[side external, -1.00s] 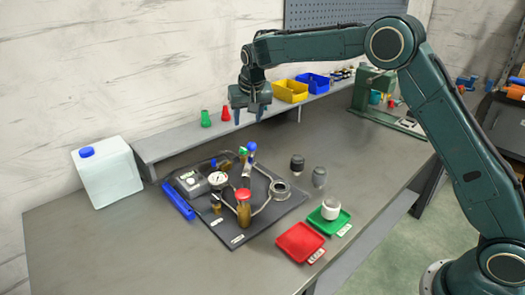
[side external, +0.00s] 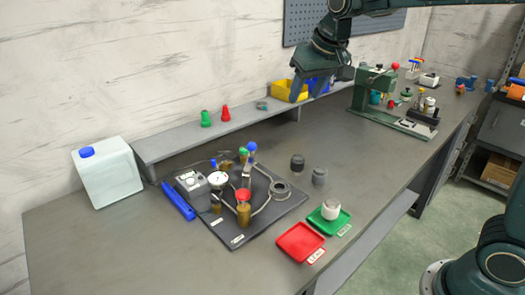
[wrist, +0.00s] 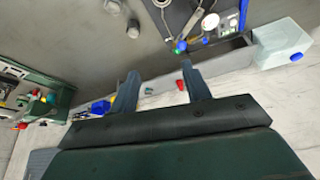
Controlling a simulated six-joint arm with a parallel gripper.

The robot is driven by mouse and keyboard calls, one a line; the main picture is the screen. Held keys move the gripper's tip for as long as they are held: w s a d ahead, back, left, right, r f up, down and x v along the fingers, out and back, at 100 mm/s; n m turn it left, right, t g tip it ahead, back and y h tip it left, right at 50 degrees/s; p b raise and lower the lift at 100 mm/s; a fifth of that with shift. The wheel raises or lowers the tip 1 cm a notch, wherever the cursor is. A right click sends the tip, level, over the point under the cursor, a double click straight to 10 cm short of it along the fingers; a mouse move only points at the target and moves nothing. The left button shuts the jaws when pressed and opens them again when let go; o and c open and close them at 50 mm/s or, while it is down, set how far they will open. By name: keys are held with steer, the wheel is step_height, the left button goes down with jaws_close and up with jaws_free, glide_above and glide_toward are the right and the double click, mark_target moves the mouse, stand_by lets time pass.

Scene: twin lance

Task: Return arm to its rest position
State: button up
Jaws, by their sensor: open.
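My gripper (side external: 312,88) is in the air at the back of the bench, in front of the yellow bin (side external: 283,90) in the side view. Its jaws are open and empty. In the wrist view the two fingers of my gripper (wrist: 163,90) stand well apart with nothing between them; a red piece (wrist: 181,85) shows beyond them on the shelf. My upper arm reaches in from the upper right edge of the side view.
A black board (side external: 232,236) with a gauge and pipe fittings lies on the bench. Red (side external: 300,243) and green (side external: 341,221) trays sit at the front. A green press (side external: 372,90) stands right. The shelf (side external: 165,147) holds green (side external: 206,119) and red (side external: 225,113) pieces. A white jug (side external: 107,175) stands left.

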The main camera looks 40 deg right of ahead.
steer(key=s+f+n, duration=0.1)
steer(key=s+f, duration=0.1)
steer(key=s, duration=1.1)
steer(key=s+f+n+y, duration=0.1)
steer(key=s+f, duration=0.1)
steer(key=s, duration=1.1)
steer(key=shift+a+f+n+t, duration=0.3)
